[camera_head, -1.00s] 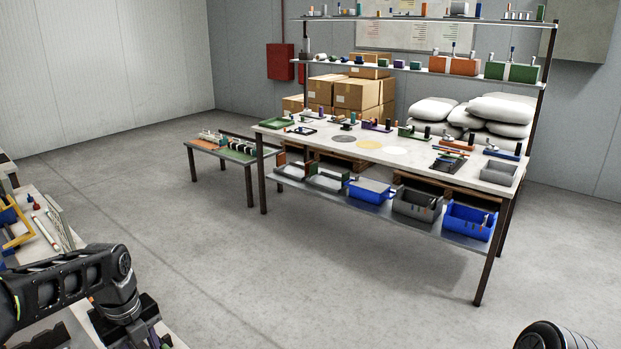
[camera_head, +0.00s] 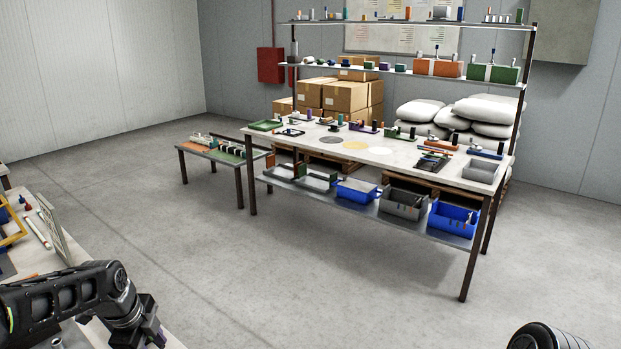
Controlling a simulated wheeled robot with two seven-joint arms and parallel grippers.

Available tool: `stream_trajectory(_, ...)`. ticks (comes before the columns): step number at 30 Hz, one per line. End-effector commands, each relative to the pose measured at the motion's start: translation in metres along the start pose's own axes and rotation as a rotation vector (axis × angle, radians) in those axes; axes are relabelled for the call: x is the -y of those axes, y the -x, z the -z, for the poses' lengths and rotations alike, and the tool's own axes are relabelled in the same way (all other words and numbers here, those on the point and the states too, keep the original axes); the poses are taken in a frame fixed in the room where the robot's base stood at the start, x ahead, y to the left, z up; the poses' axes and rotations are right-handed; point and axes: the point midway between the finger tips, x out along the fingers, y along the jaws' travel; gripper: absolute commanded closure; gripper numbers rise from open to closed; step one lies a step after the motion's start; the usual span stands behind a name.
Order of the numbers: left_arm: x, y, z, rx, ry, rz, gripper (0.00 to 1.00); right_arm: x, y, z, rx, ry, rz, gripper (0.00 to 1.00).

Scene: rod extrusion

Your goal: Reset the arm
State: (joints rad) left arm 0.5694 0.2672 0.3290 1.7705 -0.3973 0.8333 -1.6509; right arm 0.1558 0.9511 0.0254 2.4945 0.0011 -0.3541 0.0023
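My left arm (camera_head: 75,295) comes in from the lower left and bends down at its far end, beside and above the near table. The dark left gripper (camera_head: 150,330) shows only in part at the bottom, and its fingertips cannot be made out. Of my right arm only a rounded black joint (camera_head: 545,336) shows at the bottom right. My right gripper is out of the picture.
A near table (camera_head: 50,250) with loose parts lies at the left edge. A long workbench (camera_head: 400,156) with shelves and blue bins (camera_head: 455,217) stands across the room, beside a low side table (camera_head: 196,152). Cartons and white sacks are behind. The grey floor (camera_head: 230,255) between is clear.

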Motion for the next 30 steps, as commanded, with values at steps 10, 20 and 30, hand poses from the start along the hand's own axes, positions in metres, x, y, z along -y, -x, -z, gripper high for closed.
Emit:
stream_trajectory(10, -0.025, -0.122, 0.097, -0.254, 0.993, 0.058, 0.61, 0.0, 0.0, 0.0, 0.0, 0.0, 0.0, 0.0)
stream_trajectory(20, -0.218, -0.23, 0.228, -0.219, 1.852, -0.243, 0.61, 0.0, 0.0, 0.0, 0.0, 0.0, 0.0, 0.0)
stream_trajectory(30, -0.323, -0.238, 0.268, -0.053, 1.75, -0.406, 0.61, 0.0, 0.0, 0.0, 0.0, 0.0, 0.0, 0.0)
